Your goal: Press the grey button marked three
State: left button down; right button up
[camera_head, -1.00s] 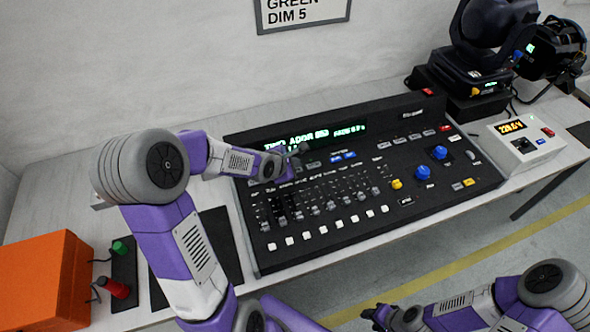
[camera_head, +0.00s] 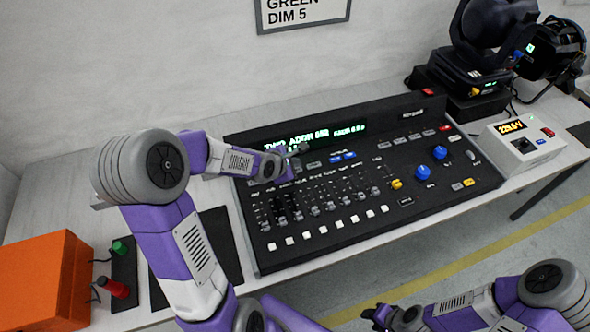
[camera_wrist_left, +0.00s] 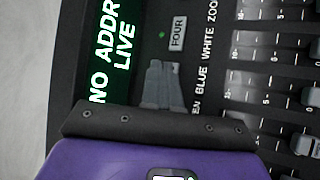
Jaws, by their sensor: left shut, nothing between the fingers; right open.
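The black lighting console (camera_head: 450,205) lies on the table, with a lit green display (camera_head: 315,135) along its back. My left gripper (camera_head: 300,150) is shut and empty, with its fingertips low over the button row just below the display. In the left wrist view the shut fingers (camera_wrist_left: 163,85) cover part of that row. A grey button marked FOUR (camera_wrist_left: 177,33) shows just beyond the fingertips, with a small green light beside it. No button marked three can be read; the fingers and gripper body hide that part of the row. My right gripper (camera_head: 376,314) is open, off the table's front edge.
Fader knobs and white buttons (camera_head: 338,224) fill the console's front. Blue knobs (camera_head: 439,152) are at its right. An orange box (camera_head: 45,280) and red and green plugs are at the left. A moving-head light (camera_head: 490,40) and a white meter box (camera_head: 525,145) stand right.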

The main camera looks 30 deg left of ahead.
pick_arm(q)
jog(key=shift+f, duration=0.1)
jog(key=shift+f, duration=0.35)
jog(key=shift+f+b, duration=0.4)
dwell(0.7)
jog(key=shift+r, duration=0.15)
jog(key=shift+r+p, duration=0.7)
jog(key=shift+p, duration=0.1)
notch_tip(320, 180, up, 5)
jog(key=p, duration=0.4)
jog(key=shift+p, duration=0.3)
dwell(0.6)
